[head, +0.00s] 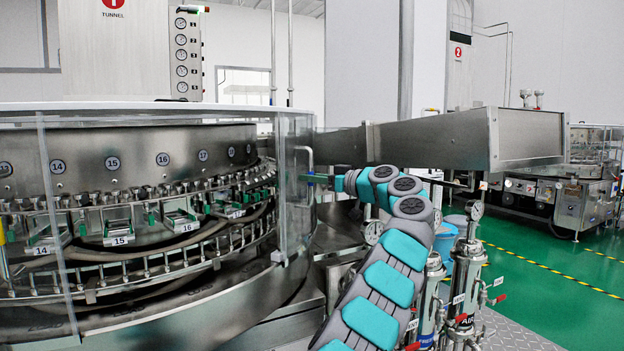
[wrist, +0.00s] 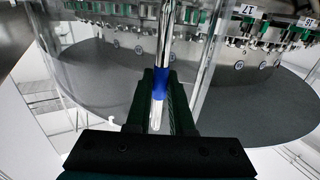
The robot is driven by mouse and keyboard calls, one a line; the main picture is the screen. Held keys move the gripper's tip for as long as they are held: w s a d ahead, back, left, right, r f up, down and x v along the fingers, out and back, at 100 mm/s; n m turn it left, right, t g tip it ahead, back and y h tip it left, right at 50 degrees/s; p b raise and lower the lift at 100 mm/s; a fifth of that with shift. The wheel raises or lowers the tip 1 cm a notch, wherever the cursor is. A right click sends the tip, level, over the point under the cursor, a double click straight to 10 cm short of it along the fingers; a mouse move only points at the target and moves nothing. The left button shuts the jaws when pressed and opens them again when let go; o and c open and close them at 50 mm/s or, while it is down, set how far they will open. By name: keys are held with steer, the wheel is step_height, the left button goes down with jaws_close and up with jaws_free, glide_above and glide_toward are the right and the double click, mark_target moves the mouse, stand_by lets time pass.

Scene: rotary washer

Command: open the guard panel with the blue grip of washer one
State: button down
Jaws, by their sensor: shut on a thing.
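Washer one (head: 130,150) stands at the left in the head view, a round steel drum with numbered plates behind clear panels. The clear guard panel (head: 294,200) is at its right side, with a metal handle (head: 309,155) on it. My gripper (head: 322,179) reaches that handle from the right. In the wrist view my gripper (wrist: 161,85) is shut on the blue grip (wrist: 162,80), a blue sleeve around the bright handle bar, with one dark finger on each side. The clear panel (wrist: 95,80) curves behind it. The grip is mostly hidden in the head view.
A steel tunnel (head: 450,140) runs right from the washer, behind and above my arm. Filter housings with gauges (head: 467,270) stand close to the right of my arm. A blue bucket (head: 446,238) is behind them. Green floor (head: 560,280) is clear farther right.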

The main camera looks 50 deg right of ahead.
steer(key=shift+d, duration=0.2)
steer(key=c, duration=0.8)
jaws_free()
steer(key=shift+r, duration=0.1)
steer(key=shift+r+p, duration=0.65)
steer(key=shift+r, duration=1.1)
steer(key=shift+s+a+b, duration=0.25)
steer(key=shift+a+b, duration=0.3)
steer(key=s+a+b, duration=0.2)
steer(key=s+a, duration=0.1)
steer(key=s+a+r+b, duration=0.1)
steer(key=s+a+b, duration=0.2)
steer(key=s+a, duration=0.1)
steer(key=s+a+b, duration=0.3)
steer(key=shift+s+a+r, duration=0.15)
steer(key=shift+s+a, duration=0.1)
